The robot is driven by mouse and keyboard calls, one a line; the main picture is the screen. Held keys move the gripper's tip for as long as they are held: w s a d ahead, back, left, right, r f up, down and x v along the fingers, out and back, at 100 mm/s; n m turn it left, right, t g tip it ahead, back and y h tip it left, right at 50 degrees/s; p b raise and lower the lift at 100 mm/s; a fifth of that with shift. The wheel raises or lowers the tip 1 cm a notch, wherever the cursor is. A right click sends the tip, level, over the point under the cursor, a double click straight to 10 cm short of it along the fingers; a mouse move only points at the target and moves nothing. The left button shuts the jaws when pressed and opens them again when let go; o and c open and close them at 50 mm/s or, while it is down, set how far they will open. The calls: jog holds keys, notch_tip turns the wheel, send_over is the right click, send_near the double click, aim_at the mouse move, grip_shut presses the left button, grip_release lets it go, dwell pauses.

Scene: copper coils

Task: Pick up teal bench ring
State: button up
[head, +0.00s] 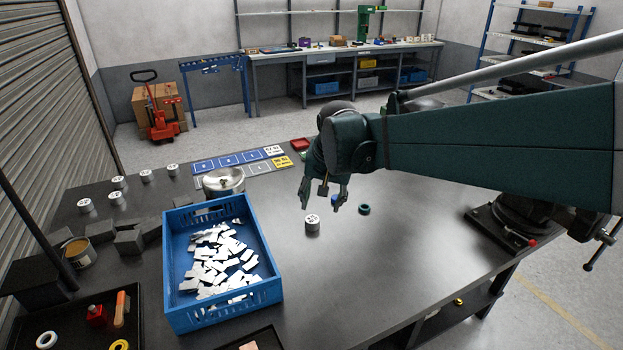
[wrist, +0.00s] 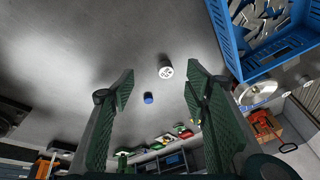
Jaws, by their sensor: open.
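The teal bench ring (head: 364,209) lies on the dark bench in the head view, just right of my gripper's fingers.
The white-topped cylinder (head: 312,222) stands left of the ring. A blue crate (head: 262,256) of white pieces is further left, with a metal bowl (head: 223,184) behind it. A vise (head: 510,225) sits at the right edge. The bench in front of the ring is clear.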

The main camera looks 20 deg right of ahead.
jog(key=w+d+f+m+g+p, duration=0.25)
jog(key=w+d+f+m, duration=0.2)
jog(key=w+d, duration=0.5)
jog(key=w+d+f+m+g+p, duration=0.1)
jog(key=w+d+f+m+p, duration=0.3)
jog(key=w+d, duration=0.55)
jog(key=d+f+m+p, duration=0.2)
jog(key=d+f, duration=0.6)
jog(key=d, duration=0.2)
jog(key=shift+f+g+y, duration=0.25)
jog(key=shift+g+y, duration=0.1)
jog(key=shift+y, duration=0.05)
jog(key=shift+d, duration=0.1)
jog(key=shift+f, duration=1.3)
jog(key=shift+s+f+b, duration=0.2)
jog(key=shift+f+b, duration=0.3)
jog(key=shift+f, duration=2.1)
